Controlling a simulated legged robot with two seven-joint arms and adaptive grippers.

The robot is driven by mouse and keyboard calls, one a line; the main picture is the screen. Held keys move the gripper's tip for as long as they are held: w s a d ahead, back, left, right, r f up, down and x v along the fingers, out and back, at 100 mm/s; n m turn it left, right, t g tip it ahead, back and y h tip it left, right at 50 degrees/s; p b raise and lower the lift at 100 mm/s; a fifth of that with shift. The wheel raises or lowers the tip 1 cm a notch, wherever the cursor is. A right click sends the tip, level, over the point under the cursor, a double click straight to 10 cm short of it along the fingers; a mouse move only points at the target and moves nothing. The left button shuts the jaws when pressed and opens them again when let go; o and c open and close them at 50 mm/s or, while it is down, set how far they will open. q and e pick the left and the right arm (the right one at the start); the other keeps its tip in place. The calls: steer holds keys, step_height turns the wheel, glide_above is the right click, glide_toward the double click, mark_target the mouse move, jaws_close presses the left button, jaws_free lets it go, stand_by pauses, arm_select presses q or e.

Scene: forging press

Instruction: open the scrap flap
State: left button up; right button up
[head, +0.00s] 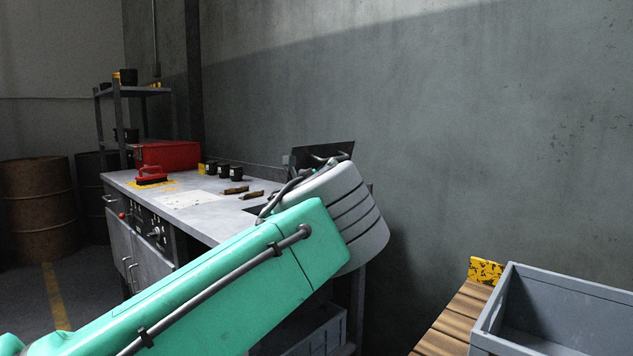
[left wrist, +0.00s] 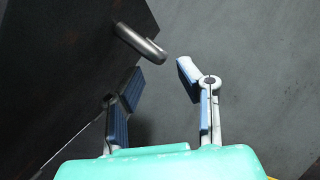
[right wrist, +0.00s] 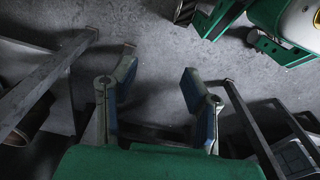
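The scrap flap is a dark flat panel (head: 335,154) standing tilted up at the right end of the bench in the head view. In the left wrist view the flap (left wrist: 60,75) fills the left side, and its metal bar handle (left wrist: 140,43) juts out from it. My left gripper (left wrist: 159,77) is open and empty, with the handle just beyond its fingertips and apart from them. In the head view my left wrist hides most of this gripper and the flap's lower part. My right gripper (right wrist: 158,75) is open and empty, low over the floor.
The grey workbench (head: 190,210) holds a red toolbox (head: 168,155), a red brush (head: 152,176), black cups (head: 223,172) and small brown-handled tools (head: 236,190). A grey crate (head: 570,295) sits on a wooden slatted stand (head: 455,325) at right. Metal frame bars (right wrist: 40,85) flank my right gripper.

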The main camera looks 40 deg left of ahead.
arm_select(q)
steer(key=a+v, duration=0.1)
steer(key=v, duration=0.5)
steer(key=shift+s+d+f, duration=0.2)
steer(key=shift+s+d, duration=0.15)
steer(key=shift+d, duration=0.1)
